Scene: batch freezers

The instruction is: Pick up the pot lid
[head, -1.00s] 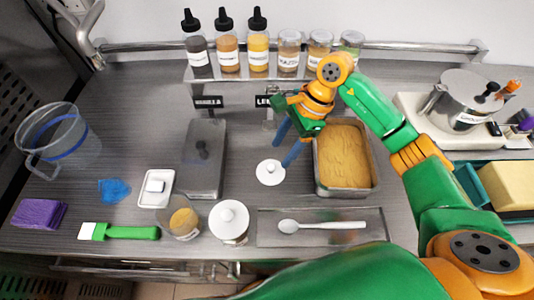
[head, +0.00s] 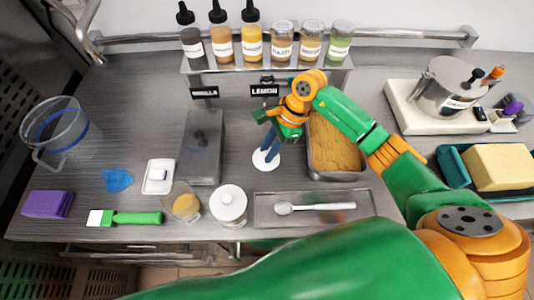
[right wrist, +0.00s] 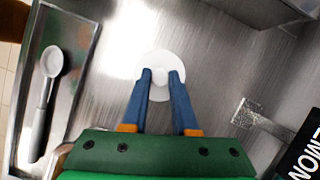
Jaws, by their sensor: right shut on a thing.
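The pot lid is a small round white disc with a knob. In the head view the lid (head: 262,164) is at the middle of the counter, between the grey lidded pan and the tan-filled pan. My right gripper (head: 272,153) points down over it, with its blue fingers shut on the knob. In the right wrist view the lid (right wrist: 160,95) shows with its knob between the fingertips of my right gripper (right wrist: 160,76). The lid appears at counter level; I cannot tell whether it touches the counter. My left gripper is not in view.
A spoon lies on a metal tray (head: 264,216). The grey lidded pan (head: 203,160) is to the left, the tan-filled pan (head: 335,175) to the right. A bottle shelf (head: 265,63) is behind.

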